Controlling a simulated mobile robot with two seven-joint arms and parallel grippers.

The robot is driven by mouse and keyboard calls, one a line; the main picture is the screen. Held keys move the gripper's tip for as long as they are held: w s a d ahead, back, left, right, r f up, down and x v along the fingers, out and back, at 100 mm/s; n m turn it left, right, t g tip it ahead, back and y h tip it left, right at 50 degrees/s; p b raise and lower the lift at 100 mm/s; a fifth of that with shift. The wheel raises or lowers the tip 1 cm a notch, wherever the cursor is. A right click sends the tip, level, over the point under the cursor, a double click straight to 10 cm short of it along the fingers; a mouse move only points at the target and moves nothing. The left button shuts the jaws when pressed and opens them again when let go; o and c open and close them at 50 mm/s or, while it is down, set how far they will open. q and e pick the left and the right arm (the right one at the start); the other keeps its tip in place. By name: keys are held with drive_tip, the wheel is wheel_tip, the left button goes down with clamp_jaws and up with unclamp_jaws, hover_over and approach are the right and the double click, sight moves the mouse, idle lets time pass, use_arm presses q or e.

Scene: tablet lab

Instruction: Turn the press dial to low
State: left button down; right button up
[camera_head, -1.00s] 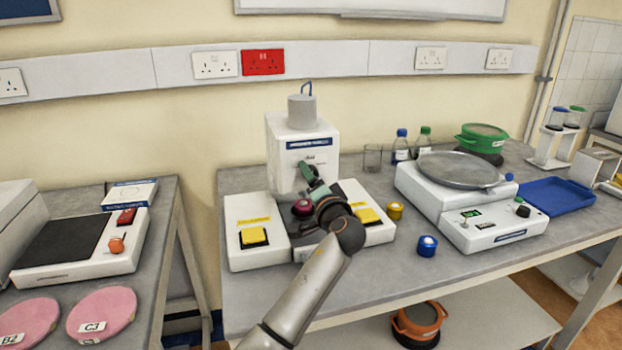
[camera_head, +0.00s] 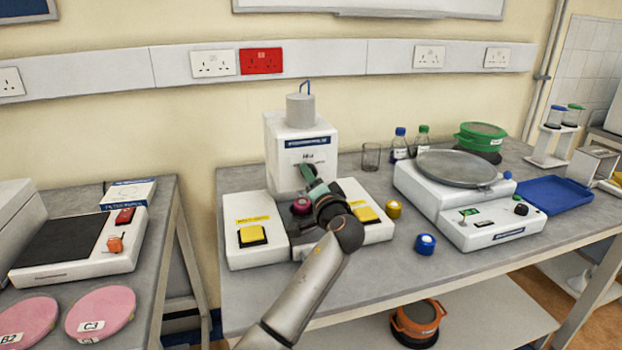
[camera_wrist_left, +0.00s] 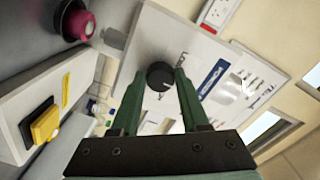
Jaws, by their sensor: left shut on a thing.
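The tablet press (camera_head: 287,138) is a white upright box with a blue label strip and a grey cylinder on top. Its dial (camera_wrist_left: 160,75) is a round black knob on the front face, seen in the left wrist view. My left gripper (camera_head: 308,174) reaches the front of the press, and its green fingers (camera_wrist_left: 157,84) are shut on the dial, one on each side. In the head view the gripper hides most of the dial. My right gripper is not in view.
Two yellow buttons (camera_head: 252,234) (camera_head: 366,214) sit on the white side blocks of the press. A dark red knob (camera_head: 301,205) is below my gripper. Yellow and blue pots (camera_head: 393,208) (camera_head: 425,244) and a white device with a round plate (camera_head: 461,168) stand to the right.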

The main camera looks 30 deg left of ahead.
use_arm(q)
drive_tip(key=n+b, duration=0.6)
drive_tip(key=b, duration=0.1)
drive_tip(key=n+b, duration=0.6)
drive_tip(key=b, duration=0.1)
drive_tip(key=shift+w+d+f+b, duration=0.1)
drive_tip(key=shift+w+d+b, duration=0.05)
drive_tip(key=shift+b, duration=0.15)
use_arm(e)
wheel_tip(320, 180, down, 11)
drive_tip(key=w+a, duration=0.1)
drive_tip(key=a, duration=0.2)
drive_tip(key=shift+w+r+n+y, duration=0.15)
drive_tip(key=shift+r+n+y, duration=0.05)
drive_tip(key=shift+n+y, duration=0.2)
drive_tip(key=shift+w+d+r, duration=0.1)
use_arm(q)
drive_tip(key=shift+c, duration=2.1)
unclamp_jaws()
